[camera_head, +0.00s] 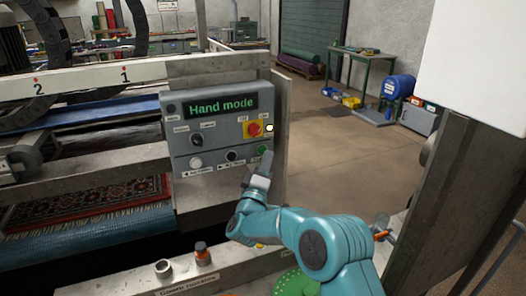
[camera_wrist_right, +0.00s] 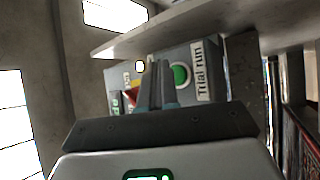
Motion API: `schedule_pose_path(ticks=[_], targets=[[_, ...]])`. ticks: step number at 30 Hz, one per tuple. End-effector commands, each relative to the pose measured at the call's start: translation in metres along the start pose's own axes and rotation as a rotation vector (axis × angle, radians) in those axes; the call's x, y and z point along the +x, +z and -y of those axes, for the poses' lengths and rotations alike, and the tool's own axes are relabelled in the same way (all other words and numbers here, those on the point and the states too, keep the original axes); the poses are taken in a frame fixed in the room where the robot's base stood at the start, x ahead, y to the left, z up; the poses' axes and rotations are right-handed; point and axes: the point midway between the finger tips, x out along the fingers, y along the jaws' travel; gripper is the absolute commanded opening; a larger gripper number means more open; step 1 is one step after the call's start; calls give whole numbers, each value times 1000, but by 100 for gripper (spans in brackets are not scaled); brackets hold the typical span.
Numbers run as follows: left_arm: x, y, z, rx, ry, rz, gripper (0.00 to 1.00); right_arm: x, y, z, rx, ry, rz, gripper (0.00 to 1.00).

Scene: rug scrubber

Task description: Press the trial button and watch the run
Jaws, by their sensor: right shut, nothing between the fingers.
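The green trial button (camera_head: 262,150) sits at the lower right of the grey control panel (camera_head: 223,170). In the right wrist view the green button (camera_wrist_right: 180,76) is beside a label (camera_wrist_right: 202,72) reading "Trial run". My right gripper (camera_head: 261,163) is shut and empty, its tips just below the button in the head view. In the wrist view the fingertips (camera_wrist_right: 156,70) appear just left of the button. I cannot tell whether they touch the panel. The display (camera_head: 221,106) reads "Hand mode" in green. My left gripper is not in view.
A red emergency button (camera_head: 253,129) on a yellow plate and a lit white lamp (camera_head: 269,128) sit just above the green button. A black knob (camera_head: 231,155) and a white button (camera_head: 196,163) are to its left. A patterned rug (camera_head: 75,190) lies in the machine at left.

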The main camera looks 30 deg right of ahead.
Motion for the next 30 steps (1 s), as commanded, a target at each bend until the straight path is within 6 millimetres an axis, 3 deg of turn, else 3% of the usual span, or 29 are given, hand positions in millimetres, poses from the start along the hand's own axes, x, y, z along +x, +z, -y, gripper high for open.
schedule_pose_path(ticks=[30], targets=[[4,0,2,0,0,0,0,6,-5,5,0,0,0,0]])
